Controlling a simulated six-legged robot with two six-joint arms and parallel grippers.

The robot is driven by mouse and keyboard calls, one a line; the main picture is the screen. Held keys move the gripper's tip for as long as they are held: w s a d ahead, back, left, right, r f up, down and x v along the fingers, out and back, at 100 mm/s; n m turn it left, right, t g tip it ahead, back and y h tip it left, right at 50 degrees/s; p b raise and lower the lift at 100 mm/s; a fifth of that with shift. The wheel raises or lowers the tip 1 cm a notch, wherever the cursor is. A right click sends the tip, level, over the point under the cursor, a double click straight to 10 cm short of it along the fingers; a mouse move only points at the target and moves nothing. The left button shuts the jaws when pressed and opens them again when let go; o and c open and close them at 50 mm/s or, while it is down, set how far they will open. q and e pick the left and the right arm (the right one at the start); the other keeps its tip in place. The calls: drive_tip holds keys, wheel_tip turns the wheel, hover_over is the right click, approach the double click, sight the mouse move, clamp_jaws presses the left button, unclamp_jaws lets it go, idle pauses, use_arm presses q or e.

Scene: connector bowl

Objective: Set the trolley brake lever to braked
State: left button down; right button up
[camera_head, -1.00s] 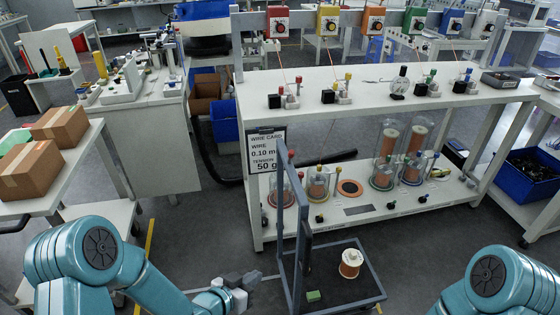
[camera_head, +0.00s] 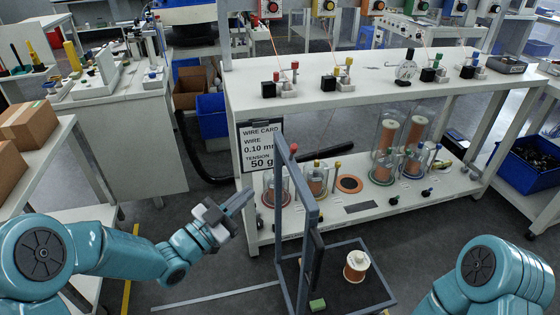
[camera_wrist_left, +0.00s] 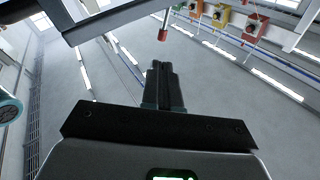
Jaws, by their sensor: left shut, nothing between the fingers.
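The trolley (camera_head: 338,310) is a low dark tray with a grey upright handle frame (camera_head: 283,180), in front of the bench. A small green block (camera_head: 317,305) sits at its near left edge; I cannot tell whether this is the brake lever. A narrow dark part stands along the right upright. My left gripper (camera_head: 249,190) is shut and empty, raised left of the handle frame and apart from it in the head view. Its closed fingers show in the left wrist view (camera_wrist_left: 163,66). My right gripper is out of view; only its arm shows at lower right.
A white-and-copper spool (camera_head: 356,265) stands on the trolley tray. The bench (camera_head: 350,108) behind holds a wire card (camera_head: 261,147), jars and spools. Cardboard boxes (camera_head: 30,128) sit on a table at left.

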use_arm(q)
drive_tip(key=shift+a+r+m+b, duration=0.15)
drive_tip(key=shift+m+b, duration=0.15)
drive_tip(key=shift+b, duration=0.65)
drive_tip(key=p, duration=0.2)
approach(291, 151)
drive_tip(key=x, duration=0.7)
drive_tip(key=shift+s, duration=0.1)
